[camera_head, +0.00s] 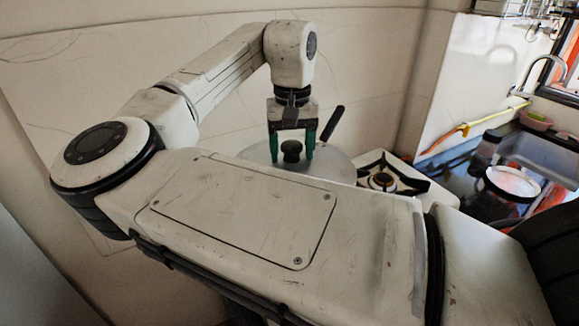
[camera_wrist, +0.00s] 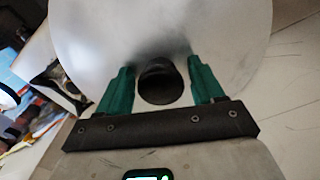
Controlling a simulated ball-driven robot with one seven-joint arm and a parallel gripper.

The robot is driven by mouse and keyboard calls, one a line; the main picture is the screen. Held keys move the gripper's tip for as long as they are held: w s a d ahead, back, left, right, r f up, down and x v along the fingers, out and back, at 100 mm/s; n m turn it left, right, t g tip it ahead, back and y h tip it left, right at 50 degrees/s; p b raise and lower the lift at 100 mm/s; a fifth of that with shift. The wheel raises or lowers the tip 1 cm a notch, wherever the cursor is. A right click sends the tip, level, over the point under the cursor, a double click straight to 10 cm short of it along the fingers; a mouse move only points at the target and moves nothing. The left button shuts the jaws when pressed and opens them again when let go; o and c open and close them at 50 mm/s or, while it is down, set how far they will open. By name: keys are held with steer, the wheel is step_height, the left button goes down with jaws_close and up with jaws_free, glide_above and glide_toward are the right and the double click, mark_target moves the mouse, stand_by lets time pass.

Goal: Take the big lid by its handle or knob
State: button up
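The big lid (camera_head: 335,163) is a wide, round, pale metal disc, partly hidden behind my arm in the head view. Its black round knob (camera_head: 291,150) stands up at its middle. In the wrist view the lid (camera_wrist: 90,35) fills the upper part and the knob (camera_wrist: 160,82) shows as a dark round shape. My gripper (camera_head: 291,155) points down over the lid. Its two green fingers (camera_wrist: 157,75) are open, one on each side of the knob, with gaps visible between fingers and knob.
A black handle (camera_head: 333,123) sticks up behind the lid. A white stove with a burner (camera_head: 382,181) is to the right. Farther right are a sink (camera_head: 550,152), a white plate (camera_head: 512,182) and a yellow-handled tool (camera_head: 465,129). A pale wall stands close behind.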

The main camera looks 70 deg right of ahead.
steer(key=c, duration=1.1)
steer(key=shift+o, duration=0.2)
steer(key=shift+r, duration=0.15)
